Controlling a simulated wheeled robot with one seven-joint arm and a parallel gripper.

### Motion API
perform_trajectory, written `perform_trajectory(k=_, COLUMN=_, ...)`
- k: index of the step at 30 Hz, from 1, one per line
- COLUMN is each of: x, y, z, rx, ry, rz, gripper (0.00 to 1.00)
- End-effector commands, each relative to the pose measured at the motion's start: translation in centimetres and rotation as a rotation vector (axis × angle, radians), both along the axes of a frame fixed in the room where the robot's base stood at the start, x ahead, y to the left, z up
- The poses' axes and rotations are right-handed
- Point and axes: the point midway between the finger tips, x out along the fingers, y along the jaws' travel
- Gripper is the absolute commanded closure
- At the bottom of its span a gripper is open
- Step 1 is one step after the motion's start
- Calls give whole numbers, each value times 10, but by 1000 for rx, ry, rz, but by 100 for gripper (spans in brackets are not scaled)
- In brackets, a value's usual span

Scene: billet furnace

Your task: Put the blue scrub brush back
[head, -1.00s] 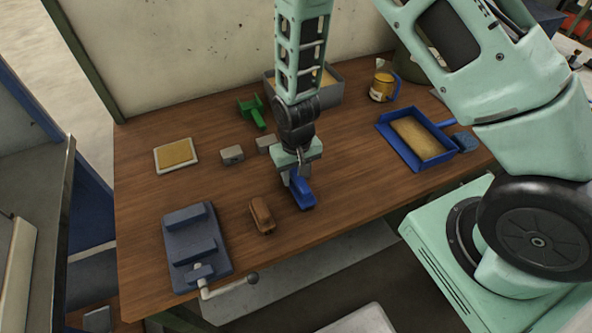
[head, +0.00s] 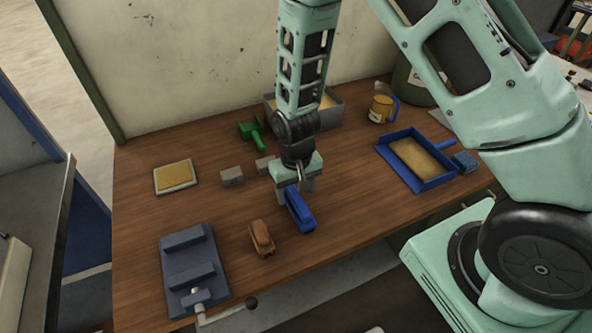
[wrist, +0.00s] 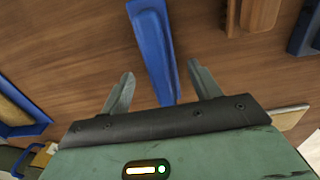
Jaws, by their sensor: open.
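The blue scrub brush (head: 299,211) lies on the wooden workbench near its front edge, a long blue block with a narrow end. My gripper (head: 294,192) is over its far end, pointing down. In the wrist view the blue brush (wrist: 153,45) runs lengthwise, with its near end between the two spread fingers of my gripper (wrist: 158,76). Gaps show on both sides, so the gripper is open and holds nothing. The fingertips' height above the bench is hard to tell.
A brown brush (head: 262,238) lies left of the blue one, with a grey-blue fixture (head: 190,268) beyond it. A blue tray (head: 447,180) and a small blue block (head: 465,162) are at right. Small grey blocks (head: 232,176) and a green tool (head: 250,131) lie behind.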

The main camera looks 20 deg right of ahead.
Motion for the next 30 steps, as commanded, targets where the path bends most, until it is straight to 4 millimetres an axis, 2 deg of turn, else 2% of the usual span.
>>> perform_trajectory(k=12, x=1, y=1, z=71, rx=1, ry=-5, rz=1, gripper=38)
perform_trajectory(k=22, x=-4, y=4, z=103, rx=7, ry=0, rz=13, gripper=38)
perform_trajectory(k=26, x=-31, y=27, z=130, rx=47, ry=3, rz=107, gripper=38)
perform_trajectory(k=30, x=-89, y=56, z=170, rx=90, ry=2, rz=301, gripper=38)
